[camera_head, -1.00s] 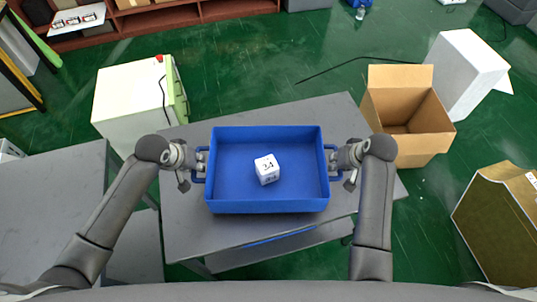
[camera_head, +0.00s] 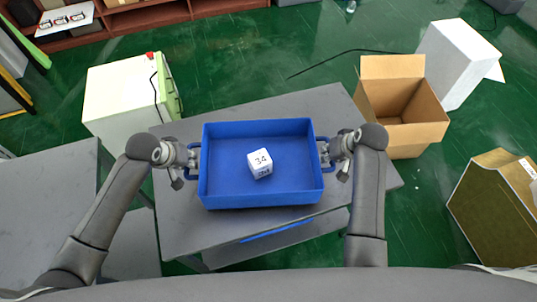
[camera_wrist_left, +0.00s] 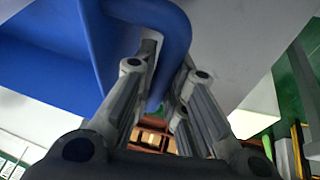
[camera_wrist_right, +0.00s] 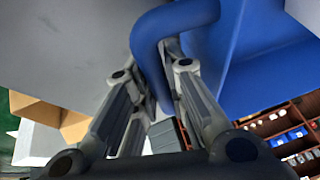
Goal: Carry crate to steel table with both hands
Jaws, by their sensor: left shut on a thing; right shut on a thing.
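A blue crate (camera_head: 262,194) with a white box (camera_head: 260,163) marked "34" inside is held level between my two arms in the head view. It appears over the grey table (camera_head: 300,105); whether it touches the top cannot be told. My left gripper (camera_head: 192,158) is shut on the crate's left handle, and my right gripper (camera_head: 328,152) is shut on its right handle. The left wrist view shows the blue handle (camera_wrist_left: 178,50) between the left fingers. The right wrist view shows the other handle (camera_wrist_right: 150,40) between the right fingers.
A white cabinet (camera_head: 120,95) stands behind the table at left. An open cardboard box (camera_head: 420,138) and a white block (camera_head: 455,60) stand at right. Another grey table (camera_head: 60,205) is at left. A brown box (camera_head: 495,215) sits at far right on green floor.

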